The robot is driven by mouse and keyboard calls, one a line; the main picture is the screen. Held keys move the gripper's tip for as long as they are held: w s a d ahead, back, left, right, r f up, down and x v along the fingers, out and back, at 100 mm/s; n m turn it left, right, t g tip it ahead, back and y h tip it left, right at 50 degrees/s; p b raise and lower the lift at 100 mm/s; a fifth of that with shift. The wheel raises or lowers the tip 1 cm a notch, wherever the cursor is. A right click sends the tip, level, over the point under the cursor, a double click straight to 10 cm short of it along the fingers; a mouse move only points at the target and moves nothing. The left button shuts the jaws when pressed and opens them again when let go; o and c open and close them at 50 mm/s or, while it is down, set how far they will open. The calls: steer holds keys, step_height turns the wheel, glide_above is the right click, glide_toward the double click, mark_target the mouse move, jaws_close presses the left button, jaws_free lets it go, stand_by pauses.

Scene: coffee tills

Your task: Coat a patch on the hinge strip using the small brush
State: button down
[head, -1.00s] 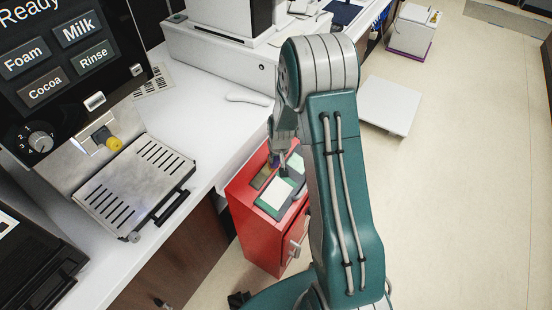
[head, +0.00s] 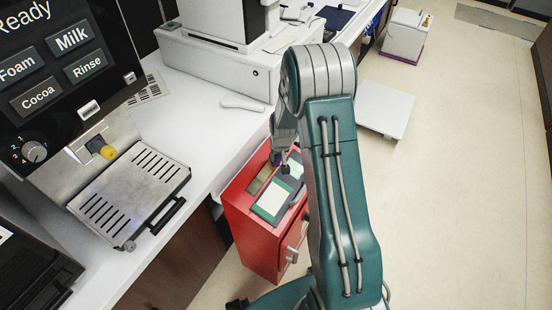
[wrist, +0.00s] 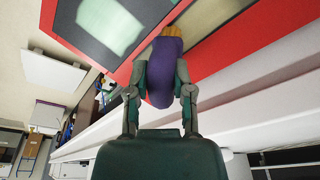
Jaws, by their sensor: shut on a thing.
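My gripper (wrist: 161,78) is shut on the small brush (wrist: 166,88), which has a purple body and an orange-yellow end. That end points up in the wrist view, towards the top of the red cabinet; I cannot tell whether it touches. A dull yellow-brown strip (wrist: 212,22) set in the red top lies beyond the brush; it may be the hinge strip. In the head view the strip (head: 262,179) is near my gripper (head: 282,160), which is partly hidden by my arm. No coated patch can be made out on the strip.
The red cabinet (head: 245,235) stands against the white counter (head: 215,130). A green-edged panel with a pale face (head: 271,199) lies on its top. A coffee machine drip tray (head: 130,190) is at the left. Open floor (head: 450,200) lies to the right.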

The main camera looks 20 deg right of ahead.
steer(key=shift+w+d, duration=0.45)
steer(key=shift+d, duration=0.1)
steer(key=shift+w+d, duration=0.75)
steer(key=shift+d, duration=0.3)
steer(key=shift+d, duration=0.1)
steer(key=shift+w+d, duration=0.75)
steer(key=shift+d, duration=0.2)
stand_by(0.5)
steer(key=shift+s+a, duration=0.75)
steer(key=shift+a, duration=0.35)
